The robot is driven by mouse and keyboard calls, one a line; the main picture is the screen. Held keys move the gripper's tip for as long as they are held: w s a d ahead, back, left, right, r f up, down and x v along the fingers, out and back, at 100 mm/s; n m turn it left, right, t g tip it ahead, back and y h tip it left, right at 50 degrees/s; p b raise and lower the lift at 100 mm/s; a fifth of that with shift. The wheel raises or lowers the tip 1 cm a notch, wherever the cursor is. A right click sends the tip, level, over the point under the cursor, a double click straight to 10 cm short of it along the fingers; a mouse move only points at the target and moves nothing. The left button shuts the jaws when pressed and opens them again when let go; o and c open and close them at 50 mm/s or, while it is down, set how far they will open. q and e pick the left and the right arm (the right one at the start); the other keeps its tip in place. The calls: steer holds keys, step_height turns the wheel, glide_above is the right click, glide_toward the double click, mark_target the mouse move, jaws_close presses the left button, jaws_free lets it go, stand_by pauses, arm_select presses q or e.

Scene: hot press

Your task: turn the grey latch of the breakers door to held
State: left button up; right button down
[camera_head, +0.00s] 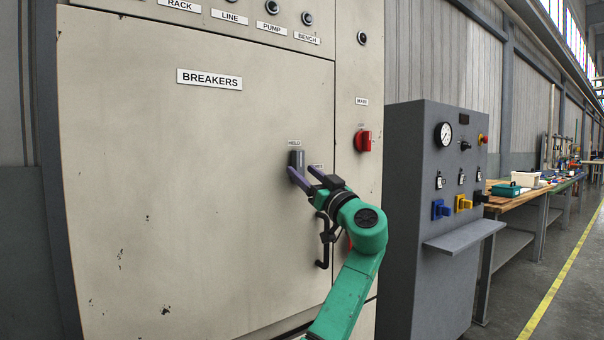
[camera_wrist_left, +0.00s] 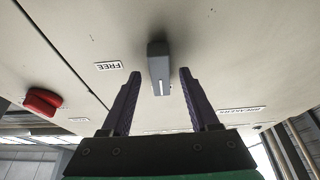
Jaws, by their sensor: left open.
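The grey latch (camera_head: 296,159) is a small block on the beige breakers door (camera_head: 200,190), upright just below the HELD label (camera_head: 294,143). In the left wrist view, the latch (camera_wrist_left: 158,65) has a white line along it, pointing down the picture, away from the direction of the FREE label (camera_wrist_left: 108,65) at its left. My left gripper (camera_head: 304,172) is at the latch. In the wrist view, its dark purple fingers (camera_wrist_left: 159,74) stand open, one on each side of the latch, with a visible gap on both sides. My right gripper is out of view.
A red rotary switch (camera_head: 363,140) is right of the door; it also shows in the wrist view (camera_wrist_left: 43,102). A black door handle (camera_head: 323,247) hangs below the latch, close to my arm. A grey console (camera_head: 410,200) with a shelf stands to the right.

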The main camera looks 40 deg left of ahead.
arm_select(q)
steer(key=b+v, duration=0.2)
steer(key=v, duration=1.1)
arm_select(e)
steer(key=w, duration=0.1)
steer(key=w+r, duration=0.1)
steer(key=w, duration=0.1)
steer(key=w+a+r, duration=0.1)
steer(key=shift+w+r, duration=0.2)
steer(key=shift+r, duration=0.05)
arm_select(q)
steer(key=shift+s, duration=0.1)
